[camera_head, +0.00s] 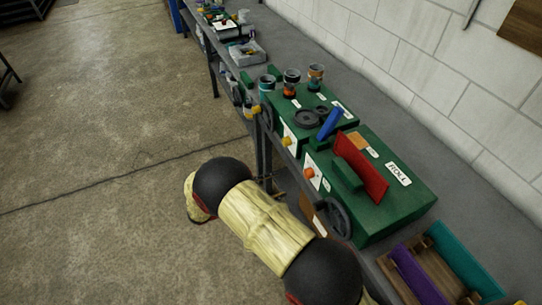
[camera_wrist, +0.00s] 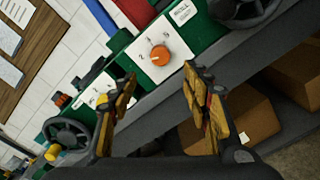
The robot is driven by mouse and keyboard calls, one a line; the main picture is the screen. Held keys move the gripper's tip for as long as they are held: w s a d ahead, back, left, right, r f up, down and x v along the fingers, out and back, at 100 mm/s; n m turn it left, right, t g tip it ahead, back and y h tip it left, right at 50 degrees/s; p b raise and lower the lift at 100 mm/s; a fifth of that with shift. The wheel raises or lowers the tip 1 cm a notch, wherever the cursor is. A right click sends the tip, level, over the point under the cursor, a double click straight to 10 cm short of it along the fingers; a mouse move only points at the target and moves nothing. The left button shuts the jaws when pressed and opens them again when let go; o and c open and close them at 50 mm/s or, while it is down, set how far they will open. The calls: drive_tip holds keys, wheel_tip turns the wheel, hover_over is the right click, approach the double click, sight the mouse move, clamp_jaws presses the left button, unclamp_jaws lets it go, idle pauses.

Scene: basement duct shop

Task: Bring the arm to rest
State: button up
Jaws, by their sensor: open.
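My gripper (camera_wrist: 158,98) shows in the wrist view with its two fingers spread apart and nothing between them. It is in front of the bench, facing a green machine (camera_wrist: 203,35) with an orange dial (camera_wrist: 160,56). In the head view my arm (camera_head: 262,225) extends from the bottom toward the left, beside the bench's front edge.
The green machines (camera_head: 395,205) stand on the grey bench (camera_head: 455,170), with a handwheel (camera_head: 333,217) on the front. A wooden tray (camera_head: 437,262) lies at lower right. Cardboard boxes (camera_wrist: 232,118) sit under the bench. The concrete floor (camera_head: 95,140) at left is clear.

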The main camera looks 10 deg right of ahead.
drive_tip(key=s+d+f+g+y, duration=0.2)
drive_tip(key=s+f, duration=0.3)
drive_tip(key=f, duration=0.1)
drive_tip(key=s+r+m+g+y, duration=0.2)
drive_tip(key=s+g+y, duration=0.15)
drive_tip(key=s, duration=0.35)
drive_tip(key=s+d+r+m+t+y+b, duration=0.1)
drive_tip(key=s+d+r+m+t+y, duration=0.1)
drive_tip(key=r, duration=0.7)
drive_tip(key=s+d+r+m+t+y+b, duration=0.1)
drive_tip(key=s+d+r+m+y, duration=0.3)
drive_tip(key=r, duration=0.6)
drive_tip(key=s+d+r+m+t+y+b, duration=0.1)
drive_tip(key=s+d+r+m+t+y, duration=0.2)
drive_tip(key=s+r+m+y, duration=0.2)
drive_tip(key=s+r, duration=0.3)
drive_tip(key=r, duration=0.2)
drive_tip(key=shift+s+r+m, duration=0.15)
drive_tip(key=shift+s+m, duration=0.2)
drive_tip(key=shift+m, duration=0.05)
drive_tip(key=shift+y, duration=0.25)
